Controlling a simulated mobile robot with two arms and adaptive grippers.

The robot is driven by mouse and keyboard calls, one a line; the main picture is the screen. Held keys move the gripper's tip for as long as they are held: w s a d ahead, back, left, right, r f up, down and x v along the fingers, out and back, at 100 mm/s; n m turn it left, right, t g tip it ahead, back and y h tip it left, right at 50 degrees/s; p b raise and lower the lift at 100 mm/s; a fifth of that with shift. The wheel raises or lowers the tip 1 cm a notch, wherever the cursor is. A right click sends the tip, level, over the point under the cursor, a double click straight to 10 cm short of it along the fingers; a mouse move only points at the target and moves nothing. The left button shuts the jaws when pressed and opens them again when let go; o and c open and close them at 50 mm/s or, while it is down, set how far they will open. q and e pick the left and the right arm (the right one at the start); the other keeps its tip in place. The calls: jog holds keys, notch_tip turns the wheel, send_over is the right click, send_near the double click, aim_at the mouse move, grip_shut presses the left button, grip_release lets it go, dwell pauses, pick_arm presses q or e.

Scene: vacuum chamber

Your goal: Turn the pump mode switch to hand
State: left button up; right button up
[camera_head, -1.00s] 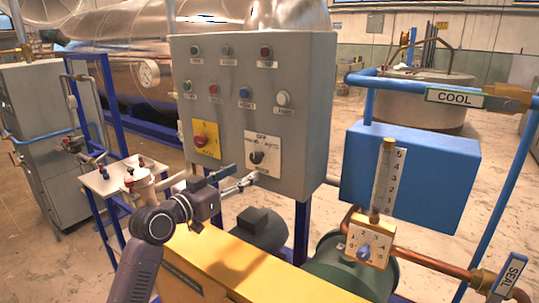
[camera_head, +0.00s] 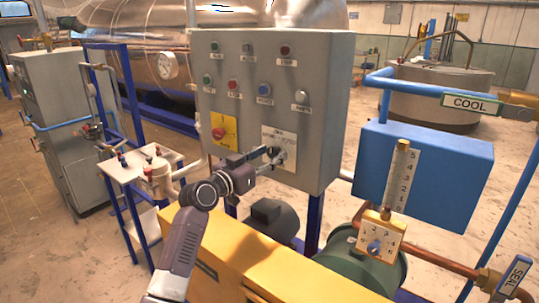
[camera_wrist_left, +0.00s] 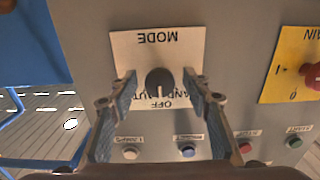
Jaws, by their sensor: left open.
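The pump mode switch is a round black knob (camera_wrist_left: 159,82) with a white line on a white plate (camera_wrist_left: 112,50), on the grey control panel. In the left wrist view the plate appears upside down, and the knob's line points down toward the OFF label. The plate also shows in the head view (camera_head: 291,138), where my gripper partly covers it. My left gripper (camera_head: 270,160) is open at the plate. In the left wrist view its fingers (camera_wrist_left: 161,84) stand on either side of the knob, with gaps visible. My right gripper is out of view.
A yellow plate with a red main switch (camera_head: 218,133) sits left of the mode plate. Several push buttons and lamps are above. A yellow cabinet (camera_head: 255,262) stands below my arm. A blue box (camera_head: 425,175) and pipes are at the right.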

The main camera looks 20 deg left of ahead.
pick_arm(q)
jog(key=c, duration=1.2)
jog(key=shift+n, duration=0.5)
jog(key=n+p, duration=0.1)
jog(key=n, duration=0.3)
jog(key=shift+d+r+n+p, duration=0.1)
jog(key=shift+n+p, duration=0.9)
jog(key=shift+n, duration=0.9)
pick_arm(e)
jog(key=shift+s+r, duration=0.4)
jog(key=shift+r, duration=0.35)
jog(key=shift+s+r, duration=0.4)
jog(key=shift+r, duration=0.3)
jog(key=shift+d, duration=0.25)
pick_arm(q)
jog(key=o, duration=1.2)
